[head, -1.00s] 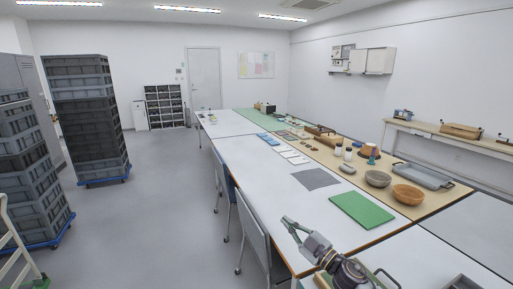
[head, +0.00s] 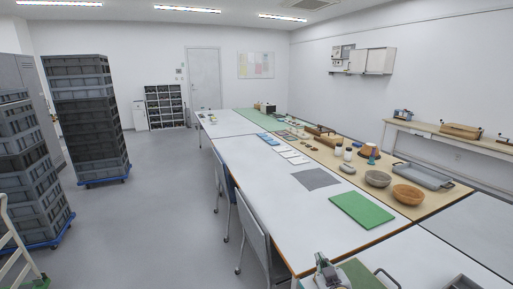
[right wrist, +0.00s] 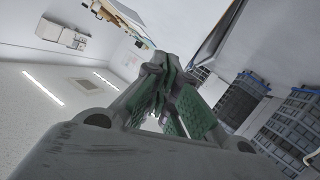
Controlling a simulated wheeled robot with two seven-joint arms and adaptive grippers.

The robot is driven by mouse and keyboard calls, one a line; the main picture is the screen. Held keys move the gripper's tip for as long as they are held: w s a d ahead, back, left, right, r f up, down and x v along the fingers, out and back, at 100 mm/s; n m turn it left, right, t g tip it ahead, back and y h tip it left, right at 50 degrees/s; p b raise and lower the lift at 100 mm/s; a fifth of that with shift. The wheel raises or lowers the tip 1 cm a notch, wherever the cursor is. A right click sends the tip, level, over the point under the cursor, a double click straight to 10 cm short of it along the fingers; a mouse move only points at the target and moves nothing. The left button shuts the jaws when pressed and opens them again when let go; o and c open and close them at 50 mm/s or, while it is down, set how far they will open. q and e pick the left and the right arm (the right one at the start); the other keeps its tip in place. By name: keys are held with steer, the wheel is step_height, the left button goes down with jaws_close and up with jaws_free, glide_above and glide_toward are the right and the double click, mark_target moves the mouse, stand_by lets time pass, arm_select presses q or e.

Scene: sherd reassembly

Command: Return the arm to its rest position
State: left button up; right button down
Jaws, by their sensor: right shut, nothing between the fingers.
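My right gripper (head: 325,268) is at the bottom edge of the head view, near the front edge of the white table (head: 262,178). Only its end shows there. In the right wrist view its green-padded fingers (right wrist: 170,85) are close together with nothing held between them. My left gripper is in neither view.
A green mat (head: 361,210), a grey mat (head: 317,179), a wooden bowl (head: 408,195) and a grey bowl (head: 378,179) lie along the tables. A chair (head: 254,238) stands at the table's left side. Stacked crates (head: 85,115) stand at the left. The floor between is clear.

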steer(key=s+d+f+m+g, duration=0.1)
steer(key=s+f+g, duration=0.45)
steer(key=s, duration=0.65)
steer(key=s+f+m+g, duration=0.1)
steer(key=s+f+g, duration=0.45)
steer(key=s, duration=0.75)
step_height(320, 180, down, 32)
steer(key=d+r+g, duration=0.1)
steer(key=d, duration=0.2)
steer(key=s+d+f, duration=0.3)
steer(key=s+f, duration=0.7)
steer(key=s, duration=0.1)
steer(key=s+d+f+n+g, duration=0.1)
steer(key=s+d+f, duration=0.3)
steer(key=s+f, duration=0.7)
steer(key=shift+d+f+h, duration=0.2)
steer(key=shift+d+h, duration=0.1)
steer(key=shift+h, duration=0.1)
steer(key=shift+s, duration=0.15)
